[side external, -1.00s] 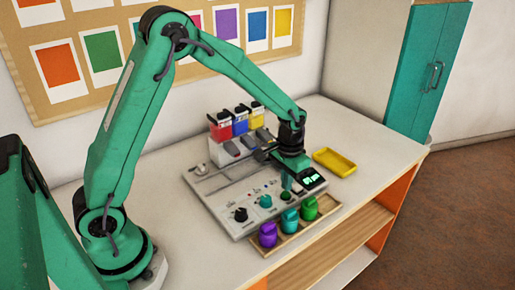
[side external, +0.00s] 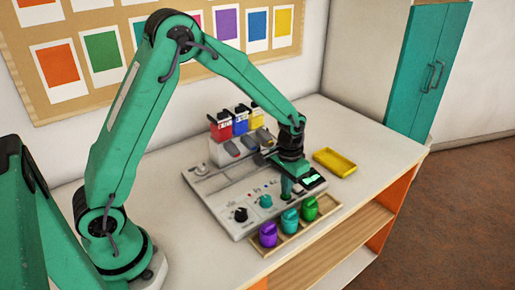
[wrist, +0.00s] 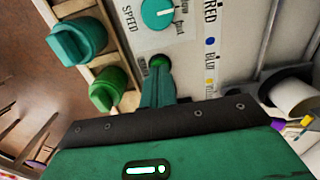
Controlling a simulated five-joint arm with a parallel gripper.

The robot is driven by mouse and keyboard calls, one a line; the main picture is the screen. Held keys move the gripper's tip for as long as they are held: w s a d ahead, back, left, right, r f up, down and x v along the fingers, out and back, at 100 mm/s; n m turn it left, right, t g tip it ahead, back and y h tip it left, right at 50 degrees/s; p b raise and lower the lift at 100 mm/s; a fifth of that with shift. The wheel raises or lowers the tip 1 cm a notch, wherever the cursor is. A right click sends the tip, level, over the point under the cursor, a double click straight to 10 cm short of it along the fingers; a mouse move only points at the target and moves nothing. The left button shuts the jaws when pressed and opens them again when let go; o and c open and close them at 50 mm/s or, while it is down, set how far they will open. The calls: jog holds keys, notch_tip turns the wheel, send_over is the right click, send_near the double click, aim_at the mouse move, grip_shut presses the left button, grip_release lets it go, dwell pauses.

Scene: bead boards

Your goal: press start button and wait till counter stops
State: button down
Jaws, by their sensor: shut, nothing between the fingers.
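The light grey bead board panel (side external: 222,192) lies on the table, with knobs and printed labels. The green start button (wrist: 158,61) shows in the wrist view, just beyond my fingertips. My gripper (side external: 286,196) is shut and empty, pointing down over the panel's front right part. In the wrist view my fingers (wrist: 158,74) reach right up to the button and seem to meet it; I cannot tell whether it is pressed in.
Red, blue and yellow bead hoppers (side external: 240,121) stand behind the panel. A yellow tray (side external: 335,161) lies to the right. Purple, teal and green containers (side external: 290,219) stand in a wooden rack in front. A teal speed knob (wrist: 157,13) sits near the button.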

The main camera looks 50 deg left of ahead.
jog(key=shift+f, duration=0.3)
jog(key=shift+r, duration=3.55)
jog(key=shift+r, duration=0.1)
jog(key=s+a+r+t, duration=0.2)
jog(key=s+r+t, duration=0.1)
jog(key=s+r, duration=0.7)
jog(key=s+a+r+t, duration=0.1)
jog(key=s+r, duration=0.3)
jog(key=s, duration=0.7)
jog(key=shift+s+r+t, duration=0.15)
jog(key=shift+s+t, duration=0.25)
jog(key=shift+t, duration=0.4)
